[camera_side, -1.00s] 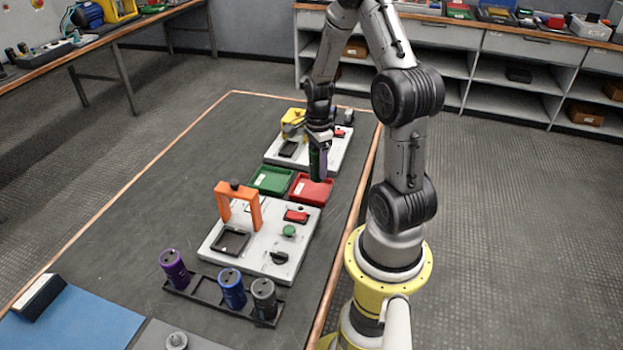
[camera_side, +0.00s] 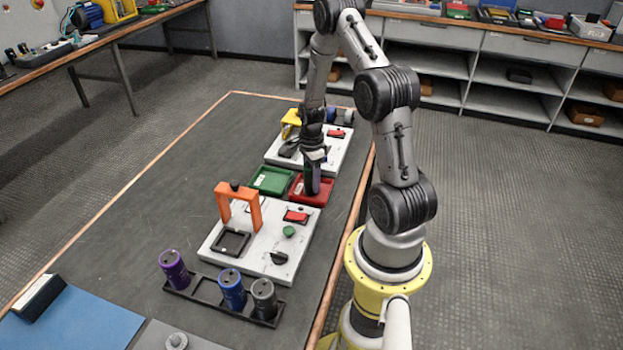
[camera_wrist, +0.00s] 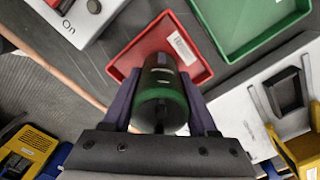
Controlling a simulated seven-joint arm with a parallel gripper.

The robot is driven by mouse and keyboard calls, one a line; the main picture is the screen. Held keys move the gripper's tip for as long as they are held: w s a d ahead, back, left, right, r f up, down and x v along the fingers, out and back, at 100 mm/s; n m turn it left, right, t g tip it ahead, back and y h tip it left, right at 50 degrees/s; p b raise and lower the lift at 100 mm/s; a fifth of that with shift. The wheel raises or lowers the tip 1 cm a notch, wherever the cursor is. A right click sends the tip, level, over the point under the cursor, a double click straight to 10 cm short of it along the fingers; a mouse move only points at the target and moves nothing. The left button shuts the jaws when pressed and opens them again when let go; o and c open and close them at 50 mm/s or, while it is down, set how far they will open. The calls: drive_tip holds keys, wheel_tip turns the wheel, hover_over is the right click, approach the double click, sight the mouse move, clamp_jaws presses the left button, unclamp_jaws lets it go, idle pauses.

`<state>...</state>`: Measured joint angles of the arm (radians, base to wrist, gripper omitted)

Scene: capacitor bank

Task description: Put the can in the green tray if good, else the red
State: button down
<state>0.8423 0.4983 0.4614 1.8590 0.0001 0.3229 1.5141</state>
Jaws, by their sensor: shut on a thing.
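My gripper (camera_side: 313,163) is shut on a dark can with a green band. The can (camera_wrist: 163,88) shows between the two fingers in the wrist view, end toward the camera. In the side view the can is mostly hidden by the fingers, and it is over or in the red tray (camera_side: 325,196). I cannot tell whether it touches the tray floor. The red tray also shows behind the can in the wrist view (camera_wrist: 130,55). The green tray (camera_side: 270,180) is empty, just left of the red one.
A white board with an orange arch (camera_side: 256,213), a green button (camera_side: 289,231) and a black knob stands nearer the camera. A rack holds a purple can (camera_side: 174,268), a blue can (camera_side: 231,288) and a grey can (camera_side: 263,297). Another white board with a yellow arch (camera_side: 290,121) stands behind the trays.

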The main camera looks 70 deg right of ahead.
drive_tip(key=shift+f, duration=0.1)
drive_tip(key=shift+c, duration=0.9)
unclamp_jaws()
wheel_tip(320, 180, up, 12)
drive_tip(key=shift+f, duration=0.1)
drive_tip(key=w+a+r+n+t+h, duration=0.1)
drive_tip(key=a+r+n+t, duration=0.2)
drive_tip(key=a+r+n, duration=1.15)
drive_tip(key=s+a+r+n+t, duration=0.1)
drive_tip(key=s+a+r+n, duration=0.1)
drive_tip(key=s+a+n, duration=0.2)
drive_tip(key=s+a+r+n+t+y, duration=0.1)
drive_tip(key=s+a+r+n, duration=0.2)
drive_tip(key=s+a+n, duration=0.2)
drive_tip(key=a+n, duration=0.3)
drive_tip(key=a, duration=0.1)
drive_tip(key=shift+s+a+t, duration=0.25)
drive_tip(key=shift+s+t, duration=0.05)
